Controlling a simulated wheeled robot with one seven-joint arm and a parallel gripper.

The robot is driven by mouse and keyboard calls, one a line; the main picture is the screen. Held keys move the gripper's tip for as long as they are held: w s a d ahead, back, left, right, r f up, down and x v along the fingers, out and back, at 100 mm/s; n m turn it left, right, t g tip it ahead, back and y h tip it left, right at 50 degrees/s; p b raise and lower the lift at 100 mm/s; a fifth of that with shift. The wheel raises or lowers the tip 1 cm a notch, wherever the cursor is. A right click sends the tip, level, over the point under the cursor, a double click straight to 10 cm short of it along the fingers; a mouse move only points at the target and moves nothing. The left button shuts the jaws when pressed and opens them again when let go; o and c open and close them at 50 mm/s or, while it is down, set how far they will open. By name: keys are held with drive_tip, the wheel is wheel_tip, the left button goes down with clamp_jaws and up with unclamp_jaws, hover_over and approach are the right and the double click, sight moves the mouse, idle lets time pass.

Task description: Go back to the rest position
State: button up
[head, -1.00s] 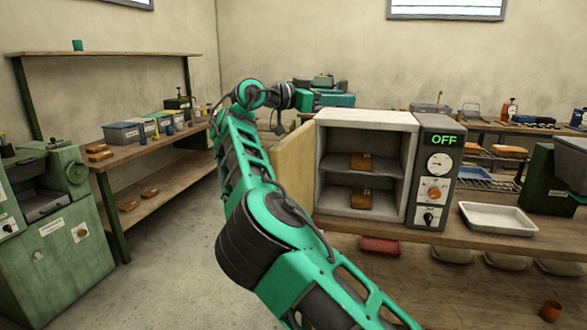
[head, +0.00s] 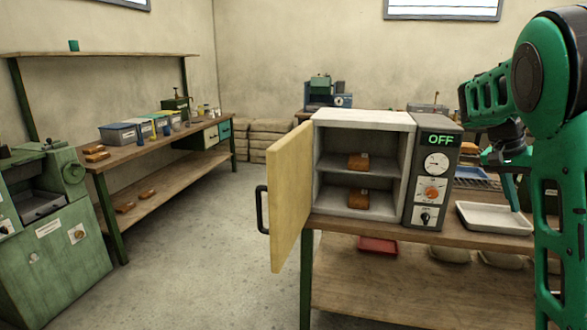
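My arm is folded up at the right edge of the head view, its upper links tall and close to the camera. My gripper (head: 512,185) hangs pointing down above the right part of the bench, near the white tray. Its fingers are small and partly merged with the dark things behind, so I cannot tell whether it is open or shut. I see nothing clearly held in it. It is well to the right of the oven (head: 362,117), whose door (head: 290,195) stands wide open to the left.
A brown block (head: 358,161) lies on the oven's upper shelf and another (head: 358,198) on its floor. The control panel (head: 433,170) reads OFF. A white tray (head: 494,219) sits on the bench. A green machine (head: 50,235) stands left. The floor between is clear.

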drive_tip(key=s+a+f+n+y, duration=0.2)
drive_tip(key=s+a+f, duration=0.2)
drive_tip(key=s, duration=0.6)
drive_tip(key=s+a+f+n+y, duration=0.2)
drive_tip(key=s+a+f, duration=0.2)
drive_tip(key=s, duration=0.6)
drive_tip(key=s+a+f+n+t+y, duration=0.1)
drive_tip(key=s+a+f, duration=0.3)
drive_tip(key=s+a, duration=0.4)
drive_tip(key=shift+s+n+y, duration=0.4)
drive_tip(key=shift+s+n, duration=0.4)
drive_tip(key=shift+s, duration=0.45)
drive_tip(key=shift+w+f, duration=0.2)
drive_tip(key=shift+w, duration=0.4)
drive_tip(key=shift+w+d, duration=0.1)
